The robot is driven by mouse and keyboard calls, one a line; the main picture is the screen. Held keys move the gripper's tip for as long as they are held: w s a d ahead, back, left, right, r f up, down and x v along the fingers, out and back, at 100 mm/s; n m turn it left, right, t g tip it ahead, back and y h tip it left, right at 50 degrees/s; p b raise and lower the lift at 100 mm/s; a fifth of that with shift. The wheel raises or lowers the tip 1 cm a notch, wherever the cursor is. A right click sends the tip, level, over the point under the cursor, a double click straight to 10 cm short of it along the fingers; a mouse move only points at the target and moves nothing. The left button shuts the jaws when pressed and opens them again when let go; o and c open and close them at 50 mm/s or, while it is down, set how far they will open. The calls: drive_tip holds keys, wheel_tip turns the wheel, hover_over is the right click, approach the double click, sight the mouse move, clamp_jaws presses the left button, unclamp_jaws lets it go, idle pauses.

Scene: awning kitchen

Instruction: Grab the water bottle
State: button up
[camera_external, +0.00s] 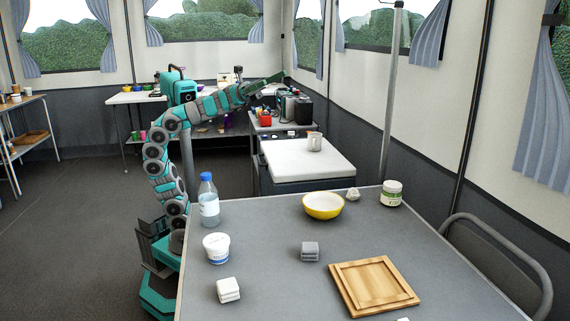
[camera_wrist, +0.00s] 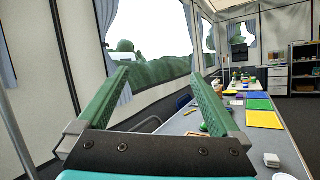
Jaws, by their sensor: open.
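The water bottle (camera_external: 208,203) is clear with a blue cap and a white label. It stands upright on the grey table (camera_external: 262,250), near the table's left back edge in the external view. My gripper (camera_external: 276,76) is raised well above and behind the bottle, at the end of the stretched arm, and touches nothing. In the wrist view my gripper (camera_wrist: 159,80) has its two green fingers spread apart with nothing between them. That view faces a window and a long table, and I cannot make out the bottle there.
Near the bottle stand a white tub (camera_external: 216,248) and a yellow bowl (camera_external: 323,206). A jar (camera_external: 391,193), a grey block (camera_external: 310,251), a white block (camera_external: 228,290) and a wooden board (camera_external: 374,285) share the table. A white counter with a mug (camera_external: 314,141) stands behind.

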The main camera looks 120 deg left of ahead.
drive_tip(key=s+d+f+m+g+h+b, duration=0.15)
drive_tip(key=s+d+f+g+h, duration=0.3)
drive_tip(key=d+f, duration=0.55)
drive_tip(key=s+d+f+m+g+h+b, duration=0.1)
drive_tip(key=s+d+f+m+g+h, duration=0.4)
drive_tip(key=d+f, duration=0.55)
drive_tip(key=n+y, duration=0.1)
drive_tip(key=n, duration=0.1)
approach(208, 204)
drive_tip(key=shift+w+d+r+g, duration=0.15)
drive_tip(key=shift+w+d+r, duration=0.05)
drive_tip(key=shift+d, duration=0.25)
drive_tip(key=shift+w+d+r+g, duration=0.1)
drive_tip(key=shift+w+d+r, duration=0.1)
drive_tip(key=shift+d, duration=0.3)
drive_tip(key=shift+w+d+f, duration=0.15)
drive_tip(key=shift+w+d, duration=0.05)
drive_tip(key=shift+d, duration=0.05)
drive_tip(key=shift+x, duration=0.9)
drive_tip(key=shift+w+a+f+b+x, duration=0.15)
drive_tip(key=shift+b+x, duration=0.1)
drive_tip(key=shift+x, duration=0.6)
drive_tip(key=shift+w+a+f+b+x, duration=0.1)
drive_tip(key=shift+b+x, duration=0.1)
drive_tip(key=shift+x, duration=1.6)
drive_tip(key=shift+r, duration=0.1)
drive_tip(key=shift+c, duration=0.2)
